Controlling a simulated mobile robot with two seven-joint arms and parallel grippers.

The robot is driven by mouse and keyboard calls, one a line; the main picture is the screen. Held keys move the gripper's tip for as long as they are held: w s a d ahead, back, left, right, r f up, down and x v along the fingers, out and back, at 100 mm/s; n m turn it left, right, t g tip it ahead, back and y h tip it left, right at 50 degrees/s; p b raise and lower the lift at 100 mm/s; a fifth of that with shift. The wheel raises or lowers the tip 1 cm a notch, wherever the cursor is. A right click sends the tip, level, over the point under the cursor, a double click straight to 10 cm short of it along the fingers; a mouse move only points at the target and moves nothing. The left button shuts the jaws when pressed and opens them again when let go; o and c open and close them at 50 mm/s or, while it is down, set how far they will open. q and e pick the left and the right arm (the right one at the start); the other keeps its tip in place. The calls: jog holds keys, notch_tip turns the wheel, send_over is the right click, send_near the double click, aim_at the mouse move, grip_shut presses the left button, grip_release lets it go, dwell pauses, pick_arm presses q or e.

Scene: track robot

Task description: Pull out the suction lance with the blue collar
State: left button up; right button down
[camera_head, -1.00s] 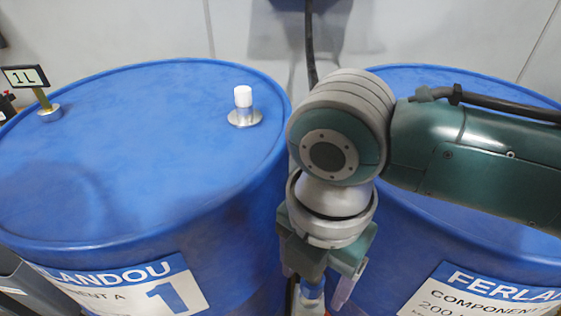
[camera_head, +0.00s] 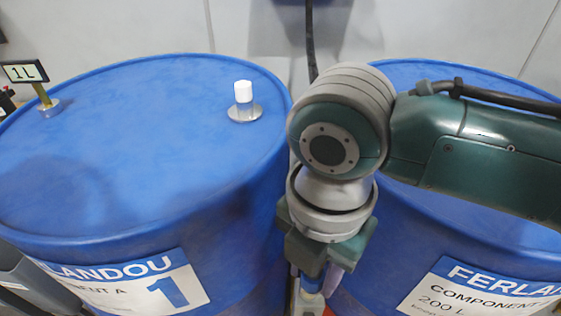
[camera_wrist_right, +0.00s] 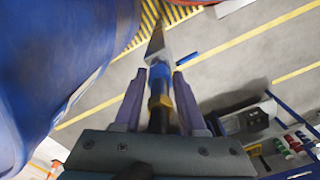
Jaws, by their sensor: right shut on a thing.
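My right gripper (camera_head: 321,285) hangs in front of the gap between two blue drums, pointing down. In the right wrist view its purple fingers (camera_wrist_right: 160,82) are shut on a slim upright piece with a blue collar (camera_wrist_right: 160,73), which I take to be the suction lance. A yellow band (camera_wrist_right: 158,103) and a black part of it show nearer the gripper body, and a pale metal part shows beyond the collar. In the head view the fingers and wrist mostly hide it, and its lower end is out of sight. My left gripper is not in view.
The left drum (camera_head: 120,170) carries a white cap (camera_head: 243,91) and a yellow stem with a "1L" tag (camera_head: 25,72). The right drum (camera_head: 440,220) stands beside it, partly behind my arm. Shelving (camera_wrist_right: 275,135) with small coloured items shows in the wrist view.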

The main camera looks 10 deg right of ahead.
jog(key=shift+c, duration=2.3)
grip_release()
